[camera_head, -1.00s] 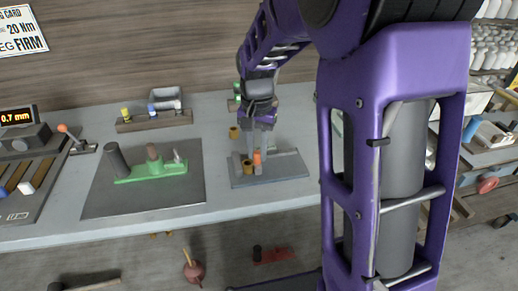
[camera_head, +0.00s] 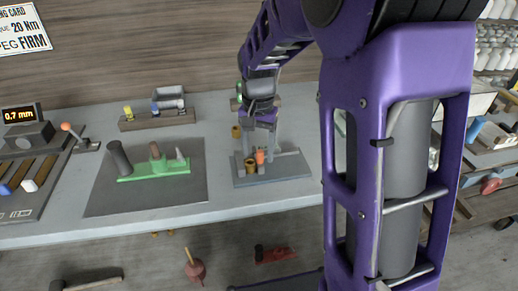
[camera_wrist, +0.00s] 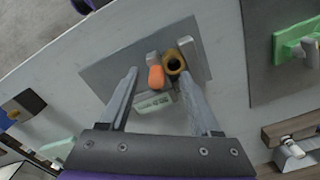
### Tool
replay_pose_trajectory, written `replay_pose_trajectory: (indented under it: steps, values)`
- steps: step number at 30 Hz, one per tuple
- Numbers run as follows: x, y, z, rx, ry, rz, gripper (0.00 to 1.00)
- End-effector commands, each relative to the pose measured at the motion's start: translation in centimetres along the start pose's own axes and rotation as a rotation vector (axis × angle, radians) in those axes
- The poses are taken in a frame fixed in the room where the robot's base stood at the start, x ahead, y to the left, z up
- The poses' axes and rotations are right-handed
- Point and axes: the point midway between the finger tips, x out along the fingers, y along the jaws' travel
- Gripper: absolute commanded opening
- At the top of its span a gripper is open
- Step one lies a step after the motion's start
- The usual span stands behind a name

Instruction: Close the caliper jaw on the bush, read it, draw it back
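The caliper (camera_head: 292,167) is a flat grey plate with upright jaw blocks on the bench, below my gripper (camera_head: 260,148). The brass bush (camera_head: 250,165), a ring with a dark bore, stands on it; it also shows in the wrist view (camera_wrist: 174,64), beside a grey block (camera_wrist: 189,49). An orange knob (camera_head: 260,157) marks the other jaw; it also shows in the wrist view (camera_wrist: 156,77), just left of the bush. I cannot tell whether jaw and bush touch. In the wrist view my gripper (camera_wrist: 157,72) is open, its fingers either side of the knob and bush, holding nothing.
A display (camera_head: 20,114) at the left reads 0.7 mm. A grey mat (camera_head: 143,200) carries a green fixture (camera_head: 150,173) with upright pegs. A second brass piece (camera_head: 236,132) stands behind the caliper. A wooden rack (camera_head: 157,122) is at the back. Bare bench lies between mat and caliper.

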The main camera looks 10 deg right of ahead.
Motion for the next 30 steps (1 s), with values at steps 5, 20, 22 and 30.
replay_pose_trajectory:
  steps: [5, 20, 22, 30]
  values:
    - [0.0, 0.1, 0.0, 0.001, 0.000, 0.002, 0.95]
    - [-1.7, 0.2, -0.1, 0.002, 0.001, 0.002, 0.95]
    - [-2.5, 0.2, -0.1, 0.002, 0.001, 0.002, 0.95]
    - [-5.2, 0.2, -0.1, 0.002, 0.001, 0.002, 0.95]
